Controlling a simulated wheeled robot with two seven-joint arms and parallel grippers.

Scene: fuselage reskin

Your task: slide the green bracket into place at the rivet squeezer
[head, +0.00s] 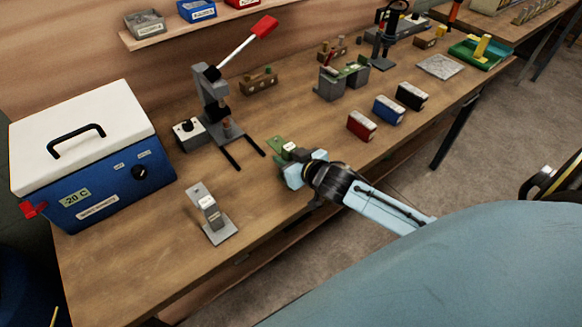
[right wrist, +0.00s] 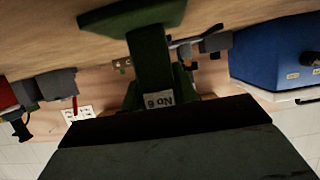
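The green bracket (head: 279,146) is at the tip of my right gripper (head: 296,163), just right of the rivet squeezer. In the right wrist view the bracket (right wrist: 150,60) fills the upper middle, with an upside-down "No 6" label, and runs down behind the dark finger (right wrist: 170,122). The gripper appears shut on it; the far finger is hidden. The rivet squeezer (head: 212,100) is a grey press with a red-tipped lever, and two dark parallel rails (head: 243,152) reach forward from its base. The bracket is beside the rails, apart from them. My left gripper is out of view.
A blue cooler box (head: 118,180) stands left, and a small grey stand (head: 209,212) is in front of the squeezer. Red (head: 361,126), blue (head: 388,109) and black (head: 411,95) boxes line the front edge to the right. The bench (head: 165,250) is clear at front left.

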